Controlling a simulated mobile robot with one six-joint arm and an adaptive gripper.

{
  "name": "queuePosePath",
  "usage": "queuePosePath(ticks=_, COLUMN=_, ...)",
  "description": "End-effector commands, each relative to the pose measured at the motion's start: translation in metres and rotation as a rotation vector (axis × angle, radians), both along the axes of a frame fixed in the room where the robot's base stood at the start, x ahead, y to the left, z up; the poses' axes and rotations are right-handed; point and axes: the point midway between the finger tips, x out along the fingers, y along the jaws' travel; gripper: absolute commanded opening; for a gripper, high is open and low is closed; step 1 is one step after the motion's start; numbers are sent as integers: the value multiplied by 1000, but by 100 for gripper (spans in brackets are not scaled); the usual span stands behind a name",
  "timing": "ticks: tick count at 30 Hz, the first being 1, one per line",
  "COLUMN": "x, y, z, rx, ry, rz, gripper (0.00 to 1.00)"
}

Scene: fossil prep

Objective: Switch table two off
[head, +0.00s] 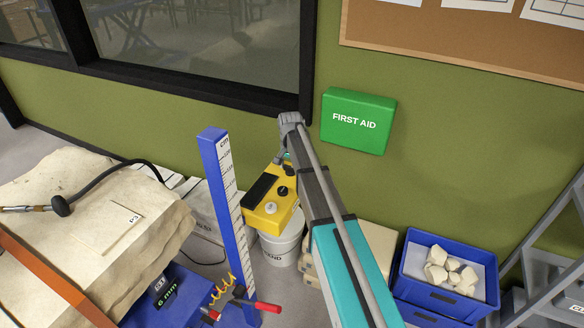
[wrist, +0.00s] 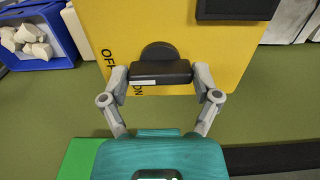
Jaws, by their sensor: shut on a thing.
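A yellow control box (head: 262,218) stands at mid-picture in the head view, with a black panel and small knobs on its face. In the wrist view the yellow face (wrist: 140,25) fills the top, with the words OFF and ON printed near a black rotary switch (wrist: 160,70). My gripper (wrist: 162,76) is shut on the bar of this switch, one finger at each end. The bar lies level across the wrist view, with a white mark at its left end, near ON. In the head view my gripper (head: 283,158) is small and partly hidden by my arm.
A green first aid box (head: 357,138) hangs on the wall right of my arm. A blue measuring post (head: 226,200) stands left of the yellow box, near a large stone block (head: 130,250). A white bucket (head: 282,245) is below. A blue crate (head: 425,290) of pale stones stands at right.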

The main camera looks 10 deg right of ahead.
Motion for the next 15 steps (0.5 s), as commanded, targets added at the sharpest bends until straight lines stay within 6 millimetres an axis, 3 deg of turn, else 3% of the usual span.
queuePosePath(ticks=15, x=0, y=-2, z=0, rx=-3, ry=-1, rz=-32, gripper=32)
